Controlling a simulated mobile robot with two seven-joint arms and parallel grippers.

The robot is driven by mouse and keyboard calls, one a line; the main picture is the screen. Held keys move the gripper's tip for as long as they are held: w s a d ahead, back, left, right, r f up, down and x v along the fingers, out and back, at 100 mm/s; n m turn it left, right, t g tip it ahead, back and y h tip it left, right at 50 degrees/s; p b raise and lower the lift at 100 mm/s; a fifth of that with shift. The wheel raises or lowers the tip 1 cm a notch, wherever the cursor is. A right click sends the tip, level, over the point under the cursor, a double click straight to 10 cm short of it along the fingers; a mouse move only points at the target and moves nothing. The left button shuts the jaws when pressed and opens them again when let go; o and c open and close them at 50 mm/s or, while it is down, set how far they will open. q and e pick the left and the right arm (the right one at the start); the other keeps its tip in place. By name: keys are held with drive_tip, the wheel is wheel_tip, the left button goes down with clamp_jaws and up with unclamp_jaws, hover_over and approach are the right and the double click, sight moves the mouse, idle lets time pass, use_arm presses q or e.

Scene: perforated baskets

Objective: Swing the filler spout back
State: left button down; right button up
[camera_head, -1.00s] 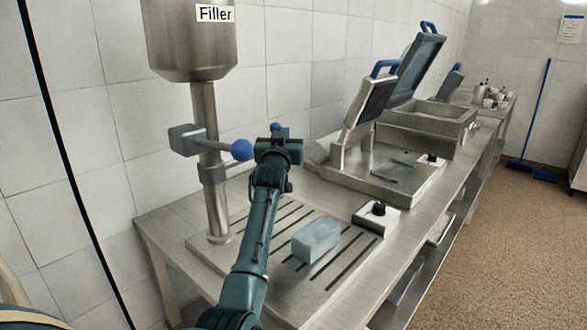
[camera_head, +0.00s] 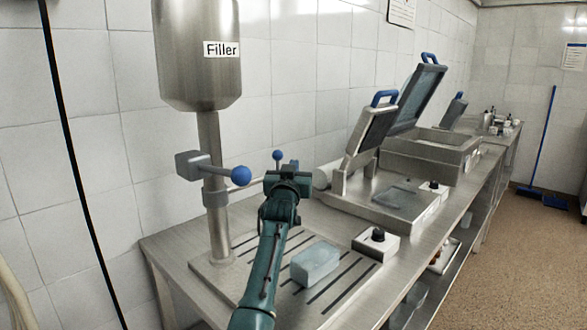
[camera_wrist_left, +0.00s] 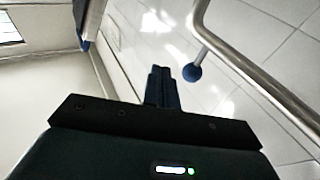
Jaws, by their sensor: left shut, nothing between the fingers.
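The steel filler (camera_head: 198,60) stands at the left in the head view, its column (camera_head: 220,230) rising from a slotted plate. A lever with a blue ball (camera_head: 240,176) sits on the column. Below it, a grey spout pipe (camera_head: 243,185) runs right and passes behind my left gripper (camera_head: 280,171). A small blue knob (camera_head: 278,155) on a thin stem shows just above that gripper. In the left wrist view, my left gripper (camera_wrist_left: 162,72) is shut and empty, with a blue ball (camera_wrist_left: 192,72) close to its right, apart in the picture. My right gripper is not in view.
A pale blue block (camera_head: 315,264) lies on the slotted plate (camera_head: 215,270), right of my left arm. The tiled wall is close behind the filler.

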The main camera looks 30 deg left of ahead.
use_arm(q)
drive_tip(key=s+d+f+b, duration=0.1)
drive_tip(key=s+d, duration=0.3)
drive_tip(key=d, duration=0.5)
drive_tip(key=shift+f+b, duration=0.35)
drive_tip(key=shift+f, duration=0.15)
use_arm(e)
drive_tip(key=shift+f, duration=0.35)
use_arm(q)
drive_tip(key=shift+d, duration=0.1)
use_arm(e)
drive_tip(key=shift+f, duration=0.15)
